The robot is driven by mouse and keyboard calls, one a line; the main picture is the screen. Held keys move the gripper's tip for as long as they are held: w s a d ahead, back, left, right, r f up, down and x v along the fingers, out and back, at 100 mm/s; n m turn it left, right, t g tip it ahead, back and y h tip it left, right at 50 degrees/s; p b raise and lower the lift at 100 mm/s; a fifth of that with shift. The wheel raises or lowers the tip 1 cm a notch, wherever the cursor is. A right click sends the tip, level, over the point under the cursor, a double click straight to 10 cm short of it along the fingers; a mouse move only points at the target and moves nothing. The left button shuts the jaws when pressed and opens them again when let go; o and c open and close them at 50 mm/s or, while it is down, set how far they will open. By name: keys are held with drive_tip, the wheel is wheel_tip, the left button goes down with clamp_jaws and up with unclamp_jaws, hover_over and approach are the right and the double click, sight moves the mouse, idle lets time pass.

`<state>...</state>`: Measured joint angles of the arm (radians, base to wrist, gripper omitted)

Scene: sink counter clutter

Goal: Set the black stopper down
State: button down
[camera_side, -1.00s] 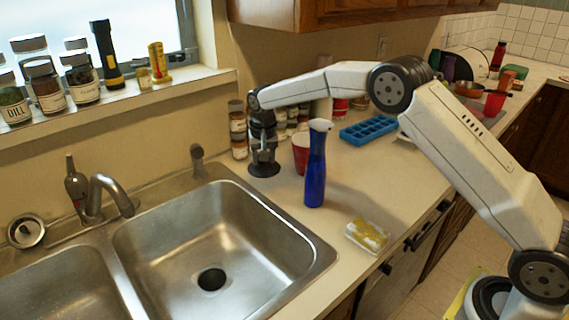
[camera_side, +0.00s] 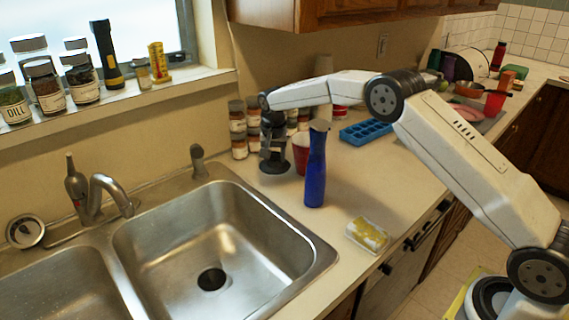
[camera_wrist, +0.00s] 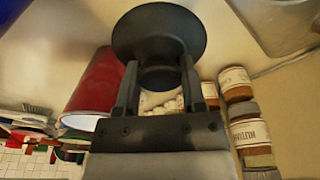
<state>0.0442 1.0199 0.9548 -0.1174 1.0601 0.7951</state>
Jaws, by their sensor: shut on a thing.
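The black stopper (camera_side: 274,167) is a round dark disc with a narrower neck. My gripper (camera_side: 274,150) points down and is shut on it, above the counter (camera_side: 262,187) behind the blue bottle, right of the sink. In the wrist view the stopper (camera_wrist: 158,33) fills the top middle, its neck between the two fingers of my gripper (camera_wrist: 158,82). The side view does not clearly show the gap between the disc and the counter.
A red cup (camera_side: 301,146) and several spice jars (camera_side: 238,130) are close by. The sink (camera_side: 225,245) lies to the left. A yellow-white sponge (camera_side: 367,236) lies near the counter's front edge.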

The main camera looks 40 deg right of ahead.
sight(275, 170)
drive_tip(key=shift+f, duration=2.65)
drive_tip(key=shift+f, duration=0.1)
drive_tip(key=shift+c, duration=0.9)
unclamp_jaws()
drive_tip(key=r, duration=0.4)
drive_tip(key=s+a+r, duration=0.1)
drive_tip(key=r, duration=0.7)
drive_tip(key=shift+s+a, duration=0.15)
